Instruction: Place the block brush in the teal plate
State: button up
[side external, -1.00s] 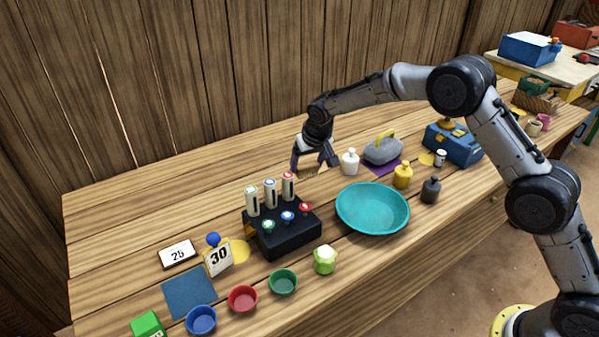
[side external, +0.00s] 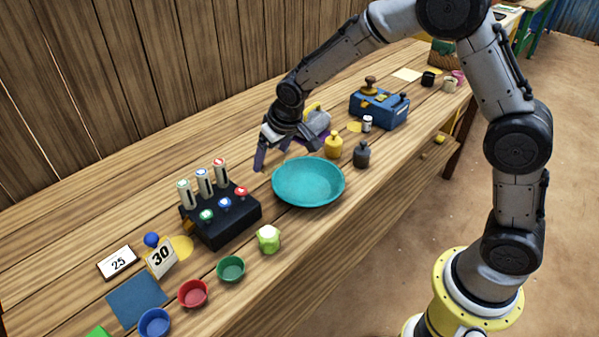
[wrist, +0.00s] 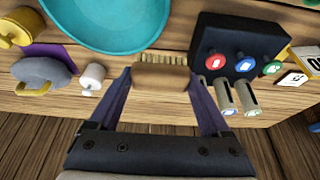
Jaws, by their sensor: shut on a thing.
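The block brush (wrist: 160,77) shows in the wrist view as a brown wooden block with pale bristles along its far edge. My gripper (wrist: 158,82) is shut on it, one finger at each end. The teal plate (wrist: 110,18) lies just beyond the brush, up and to the left in the wrist view. In the side view the teal plate (side external: 308,184) sits on the bench, and my gripper (side external: 286,158) is behind it and to its left. The brush is hard to make out in the side view.
A black box (side external: 222,218) with coloured knobs and upright cylinders stands left of the plate.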

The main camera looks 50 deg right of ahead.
jog(key=s+d+r, duration=0.1)
jog(key=s+d, duration=0.3)
jog(key=s, duration=0.5)
jog(key=s+d, duration=0.3)
jog(key=s, duration=0.5)
send_near(304, 185)
jog(key=shift+w+f, duration=0.9)
jog(key=shift+f, duration=0.15)
jog(key=shift+w+f, duration=0.15)
jog(key=shift+f, duration=1.55)
jog(key=shift+f, duration=0.15)
jog(key=o, duration=1.2)
